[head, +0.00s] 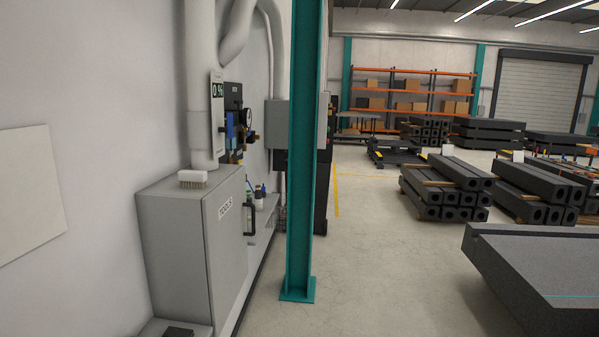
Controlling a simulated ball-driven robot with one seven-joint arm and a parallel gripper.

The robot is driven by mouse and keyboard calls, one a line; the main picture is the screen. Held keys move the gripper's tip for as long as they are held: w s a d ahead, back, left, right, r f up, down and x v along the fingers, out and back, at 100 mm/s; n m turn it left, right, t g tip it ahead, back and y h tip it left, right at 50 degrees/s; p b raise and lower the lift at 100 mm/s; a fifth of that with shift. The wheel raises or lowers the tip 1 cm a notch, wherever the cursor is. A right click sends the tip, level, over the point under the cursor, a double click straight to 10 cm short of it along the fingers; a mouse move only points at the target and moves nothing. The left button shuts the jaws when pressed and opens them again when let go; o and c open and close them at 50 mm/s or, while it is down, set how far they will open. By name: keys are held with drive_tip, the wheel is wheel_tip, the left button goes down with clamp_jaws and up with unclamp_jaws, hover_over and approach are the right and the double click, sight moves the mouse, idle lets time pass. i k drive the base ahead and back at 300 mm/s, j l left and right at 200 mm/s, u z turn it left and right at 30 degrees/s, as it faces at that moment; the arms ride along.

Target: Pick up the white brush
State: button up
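The white brush (193,179) lies on top of a grey cabinet labelled "TOOLS" (165,230), at the left in the head view. Its white back faces up and its tan bristles point down onto the cabinet top. It sits near the back of the top, just below a thick pale pipe and close to the wall. Nothing covers it. My gripper is not in view, so whether it is open or shut does not show.
A teal column (302,150) stands right of the cabinet. A granite bed (540,275) fills the lower right. Stacked dark beams (447,185) and orange shelving (410,95) stand farther back. The floor (375,270) between column and bed is clear.

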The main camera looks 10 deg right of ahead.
sight(192, 178)
drive_tip(key=i+l+z, duration=0.1)
drive_tip(key=i+z, duration=0.25)
drive_tip(key=i, duration=1.1)
drive_tip(key=i+l+u, duration=0.1)
drive_tip(key=i+u, duration=0.35)
drive_tip(key=i+l+u, duration=1.3)
drive_tip(key=i+l, duration=0.05)
drive_tip(key=l, duration=0.05)
